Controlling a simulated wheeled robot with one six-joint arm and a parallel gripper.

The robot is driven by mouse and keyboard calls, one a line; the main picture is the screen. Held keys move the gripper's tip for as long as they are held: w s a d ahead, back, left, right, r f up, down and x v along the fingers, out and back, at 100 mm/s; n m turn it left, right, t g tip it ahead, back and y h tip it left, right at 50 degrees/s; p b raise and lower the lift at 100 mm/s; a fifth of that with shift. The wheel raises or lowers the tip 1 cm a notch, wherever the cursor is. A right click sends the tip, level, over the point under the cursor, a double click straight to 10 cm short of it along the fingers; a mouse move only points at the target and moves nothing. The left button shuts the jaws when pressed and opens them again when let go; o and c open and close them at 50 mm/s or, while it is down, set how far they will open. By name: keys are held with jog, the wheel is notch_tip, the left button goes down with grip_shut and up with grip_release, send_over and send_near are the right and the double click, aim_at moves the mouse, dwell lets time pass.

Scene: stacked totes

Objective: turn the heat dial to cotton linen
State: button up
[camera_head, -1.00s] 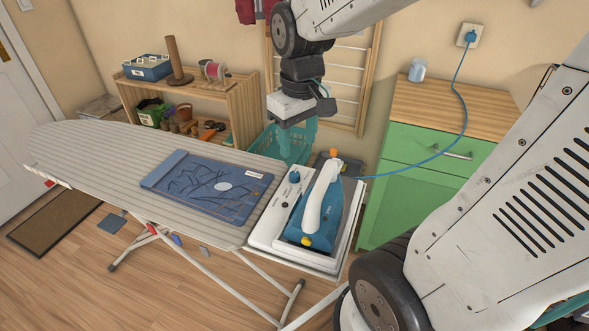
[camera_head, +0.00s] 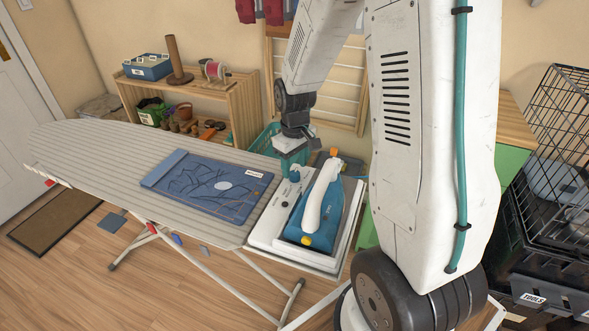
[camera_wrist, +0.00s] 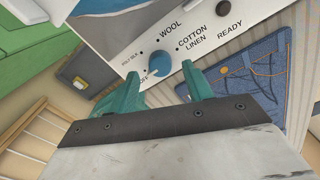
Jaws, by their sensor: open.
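The blue heat dial (camera_wrist: 158,62) sits on a white panel of the iron's station (camera_wrist: 108,17). Around it are the labels OFF, POLY SILK, WOOL and COTTON LINEN. A small pale mark on the dial's edge faces OFF. My gripper (camera_wrist: 160,82) is open and empty, with its teal fingers spread to either side of the dial's near side. I cannot tell how far the tips are above the panel. In the head view, my gripper (camera_head: 292,153) hangs just above the dial (camera_head: 295,174). The blue and white iron (camera_head: 318,213) rests on the station beside it.
A blue denim piece (camera_head: 206,188) lies on the striped ironing board (camera_head: 95,150), left of the station. A teal basket (camera_head: 262,141) and a wooden shelf (camera_head: 245,100) stand behind. A black wire crate (camera_head: 560,150) stands at the right. A dark READY light (camera_wrist: 222,7) is on the panel.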

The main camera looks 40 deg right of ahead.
jog(key=shift+f, duration=1.05)
jog(key=c, duration=1)
jog(key=shift+o, duration=0.2)
